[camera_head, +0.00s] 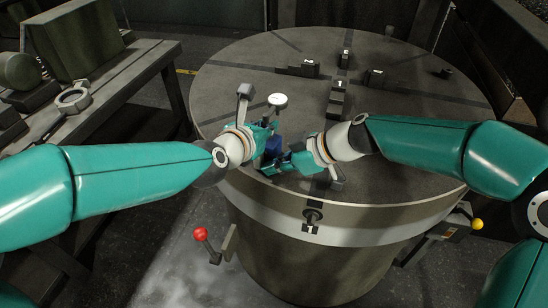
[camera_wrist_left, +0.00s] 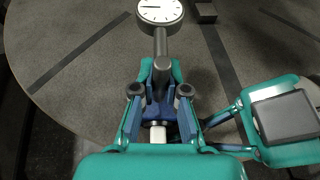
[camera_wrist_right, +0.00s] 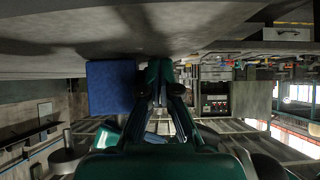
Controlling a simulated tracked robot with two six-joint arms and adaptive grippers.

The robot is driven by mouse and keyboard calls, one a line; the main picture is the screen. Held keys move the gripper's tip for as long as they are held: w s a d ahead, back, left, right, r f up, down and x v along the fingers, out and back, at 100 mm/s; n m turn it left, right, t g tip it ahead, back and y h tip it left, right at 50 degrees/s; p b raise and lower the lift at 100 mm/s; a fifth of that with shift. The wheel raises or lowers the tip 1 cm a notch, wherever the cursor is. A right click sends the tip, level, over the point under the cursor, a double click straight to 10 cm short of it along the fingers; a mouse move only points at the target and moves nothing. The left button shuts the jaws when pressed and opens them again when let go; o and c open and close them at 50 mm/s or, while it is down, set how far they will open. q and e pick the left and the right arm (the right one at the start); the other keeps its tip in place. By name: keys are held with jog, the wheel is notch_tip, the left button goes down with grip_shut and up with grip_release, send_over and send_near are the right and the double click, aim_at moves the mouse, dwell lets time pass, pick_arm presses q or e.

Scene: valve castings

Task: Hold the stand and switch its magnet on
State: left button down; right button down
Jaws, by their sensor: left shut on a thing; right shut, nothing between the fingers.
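The stand has a blue base (camera_head: 273,146) near the front left rim of the round table. Its white dial (camera_head: 278,100) faces up; the dial (camera_wrist_left: 160,10) and grey post (camera_wrist_left: 161,46) also show in the left wrist view. My left gripper (camera_head: 263,138) is shut on the stand, its fingers on either side of the base (camera_wrist_left: 160,104). My right gripper (camera_head: 281,162) is shut and empty, close beside the base. In the right wrist view the blue base (camera_wrist_right: 111,88) is left of the closed fingertips (camera_wrist_right: 160,66). The magnet switch's position cannot be made out.
The round slotted table (camera_head: 240,85) carries several dark blocks, such as a stepped block (camera_head: 339,100), towards its middle and back. A red-knobbed lever (camera_head: 201,235) and a yellow knob (camera_head: 477,224) stick out below its rim. A bench (camera_head: 130,75) with a metal ring (camera_head: 73,99) stands at left.

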jog(key=shift+s+f, duration=0.1)
jog(key=shift+f, duration=0.45)
jog(key=shift+r, duration=0.85)
pick_arm(q)
jog(key=shift+w+a+f, duration=0.1)
pick_arm(e)
jog(key=s+d, duration=0.1)
jog(key=d, duration=0.3)
jog(key=s+d+r, duration=0.1)
jog(key=s+d, duration=0.1)
jog(key=d, duration=0.2)
jog(key=s+d, duration=0.1)
jog(key=d, duration=0.4)
jog(key=shift+s+r, duration=0.2)
jog(key=shift+r, duration=0.1)
pick_arm(q)
jog(key=c, duration=1.1)
grip_release()
jog(key=shift+w, duration=0.1)
pick_arm(e)
jog(key=shift+w, duration=0.1)
